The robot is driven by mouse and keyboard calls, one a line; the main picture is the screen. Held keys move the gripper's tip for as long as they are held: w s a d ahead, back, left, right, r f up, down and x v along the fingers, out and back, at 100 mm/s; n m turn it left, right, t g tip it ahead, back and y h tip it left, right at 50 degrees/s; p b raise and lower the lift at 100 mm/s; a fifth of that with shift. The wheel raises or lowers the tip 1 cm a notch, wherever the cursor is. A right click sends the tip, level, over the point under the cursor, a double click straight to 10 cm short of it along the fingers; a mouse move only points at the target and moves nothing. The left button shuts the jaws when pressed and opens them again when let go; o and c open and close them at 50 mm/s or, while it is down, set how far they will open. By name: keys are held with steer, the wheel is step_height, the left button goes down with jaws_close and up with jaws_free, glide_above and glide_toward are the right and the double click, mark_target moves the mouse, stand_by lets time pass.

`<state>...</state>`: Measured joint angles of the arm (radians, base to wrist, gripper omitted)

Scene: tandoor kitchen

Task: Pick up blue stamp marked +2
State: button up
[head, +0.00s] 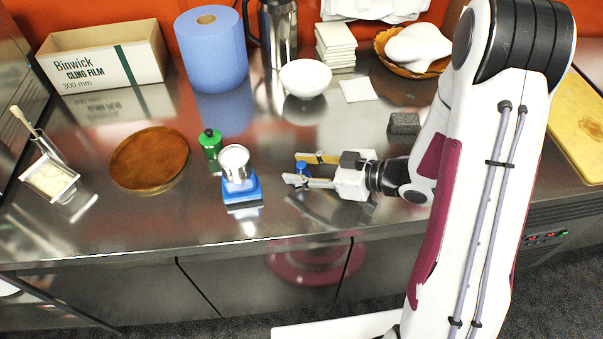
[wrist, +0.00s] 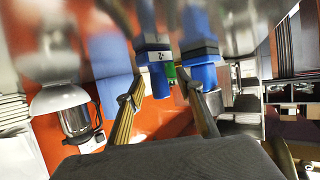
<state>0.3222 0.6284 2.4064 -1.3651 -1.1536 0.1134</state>
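The blue stamp (head: 302,168) stands on the steel counter between the fingers of my gripper (head: 299,170). In the wrist view the blue stamp (wrist: 157,62) shows a pale label, upside down, that reads like +2. Its blue handle (wrist: 160,86) is between my two fingertips (wrist: 166,100). The fingers are spread, with visible gaps beside the handle, and hold nothing. The stamp's lower part blurs into the counter at the top of the wrist view.
A brown round board (head: 150,158) lies farther left. A white bowl (head: 305,78) and a dark block (head: 404,123) are behind. Counter in front is clear.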

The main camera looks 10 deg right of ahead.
mark_target(301, 164)
steer(key=shift+c, duration=0.4)
jaws_close()
steer(key=shift+r, duration=0.15)
steer(key=shift+r, duration=4.85)
